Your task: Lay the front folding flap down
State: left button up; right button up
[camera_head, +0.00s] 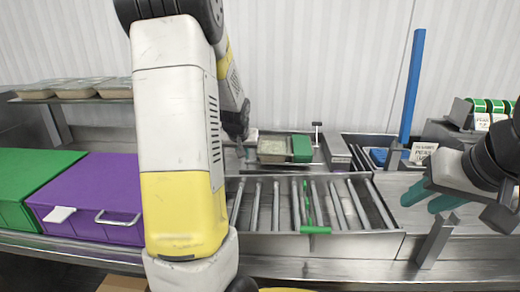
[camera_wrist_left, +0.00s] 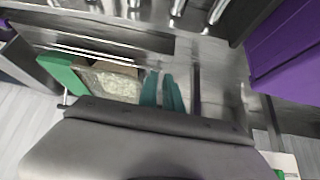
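A shallow tray (camera_head: 272,148) of pale rice-like food sits on the rear work surface, with a green block (camera_head: 302,148) against its right side. In the left wrist view the tray shows brown edges beside the food (camera_wrist_left: 108,82), with the green block (camera_wrist_left: 62,72) at left. I cannot tell which part is the front folding flap. My left gripper (camera_wrist_left: 161,76) has its teal fingers beside the tray, with a narrow empty gap between them. My left arm hides much of the head view's centre. My right gripper (camera_head: 428,195) is open and empty, away from the tray.
A roller bed (camera_head: 345,238) with a green-handled bar (camera_head: 315,229) lies in front of the tray. A purple box (camera_head: 95,185) and a green box (camera_head: 30,180) stand at left. A blue post (camera_head: 412,85) rises at right. Food trays line a shelf (camera_head: 20,99).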

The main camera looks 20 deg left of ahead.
pick_arm(q)
jog(key=shift+s+d+f, duration=0.15)
jog(key=shift+s+f, duration=0.15)
jog(key=shift+s, duration=0.3)
jog(key=shift+s+d+f, duration=0.2)
jog(key=shift+s+f, duration=0.05)
jog(key=shift+s, duration=0.35)
jog(key=shift+s+d+f, duration=0.15)
jog(key=shift+s+f, duration=0.15)
jog(key=shift+s, duration=0.3)
jog(key=shift+s+d+f, duration=0.25)
jog(key=shift+s+f, duration=0.2)
jog(key=shift+s, duration=0.45)
jog(key=shift+s+d+f, duration=0.2)
jog(key=shift+s+f, duration=0.2)
jog(key=shift+s, duration=0.45)
jog(key=shift+s+d+f, duration=0.25)
jog(key=shift+s+f, duration=0.2)
jog(key=shift+s, duration=0.45)
jog(key=o, duration=1.1)
